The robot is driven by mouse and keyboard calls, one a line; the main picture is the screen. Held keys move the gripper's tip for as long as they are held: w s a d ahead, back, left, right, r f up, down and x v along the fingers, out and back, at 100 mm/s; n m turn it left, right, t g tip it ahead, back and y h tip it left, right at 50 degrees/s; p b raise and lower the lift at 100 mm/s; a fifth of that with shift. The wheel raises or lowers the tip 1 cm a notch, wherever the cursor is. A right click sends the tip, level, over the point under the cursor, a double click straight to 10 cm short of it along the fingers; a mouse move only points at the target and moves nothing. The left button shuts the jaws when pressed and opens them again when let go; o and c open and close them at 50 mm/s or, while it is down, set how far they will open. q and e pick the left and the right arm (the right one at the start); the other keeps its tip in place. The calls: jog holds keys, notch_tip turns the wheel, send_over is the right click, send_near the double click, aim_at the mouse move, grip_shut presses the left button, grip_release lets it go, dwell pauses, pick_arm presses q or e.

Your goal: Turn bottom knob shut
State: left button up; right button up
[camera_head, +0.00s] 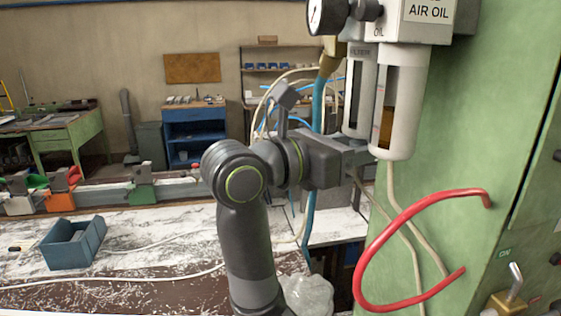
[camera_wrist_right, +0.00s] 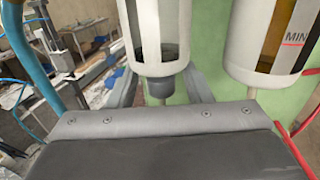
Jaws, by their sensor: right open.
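The bottom knob (camera_wrist_right: 160,88) is a short dark grey cylinder under the clear-windowed filter bowl (camera_wrist_right: 158,35), with a thin drain stem below it. In the head view the filter bowl (camera_head: 357,95) hangs left of the larger oil bowl (camera_head: 402,100); its knob is hidden behind my gripper. My right gripper (camera_head: 357,152) is level with the underside of the bowls. In the wrist view its open fingers (camera_wrist_right: 163,89) stand on either side of the knob, with visible gaps. My left gripper is not in view.
The oil bowl also shows close on the right in the wrist view (camera_wrist_right: 270,40). A red hose (camera_head: 395,225) loops from the green panel (camera_head: 480,150). Pale tubes and a blue hose (camera_head: 309,225) hang nearby. A blue-grey bin (camera_head: 73,247) stands on the bench at left.

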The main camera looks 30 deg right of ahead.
jog(key=a+b, duration=1)
jog(key=a, duration=0.7)
jog(key=shift+w, duration=0.1)
